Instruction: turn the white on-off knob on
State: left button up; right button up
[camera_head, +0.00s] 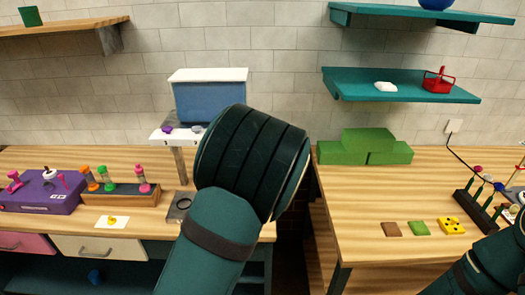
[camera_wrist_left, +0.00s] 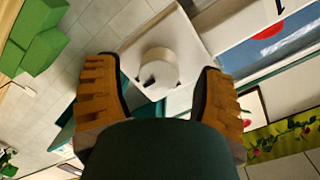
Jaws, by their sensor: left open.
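The white knob (camera_wrist_left: 158,70) is in the middle of the left wrist view. It is round, with a small dark mark, and stands out from a white plate (camera_wrist_left: 187,32). My left gripper (camera_wrist_left: 158,82) is open, with its two orange-brown ribbed fingers apart on either side of the knob in that picture. I cannot tell whether either finger touches it. In the head view my left arm hides the left gripper, and I cannot pick out the white knob with certainty. Part of my right arm shows at the lower right; its gripper is out of the picture.
A blue tank (camera_head: 207,101) with a white lid stands behind my left arm. A purple box (camera_head: 40,194) and a rack of colored bottles (camera_head: 122,195) are on the left bench. Green blocks (camera_head: 365,148) and a dark rack (camera_head: 480,207) are on the right bench. A gap separates the benches.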

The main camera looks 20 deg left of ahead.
pick_arm(q)
jog(key=v, duration=1.2)
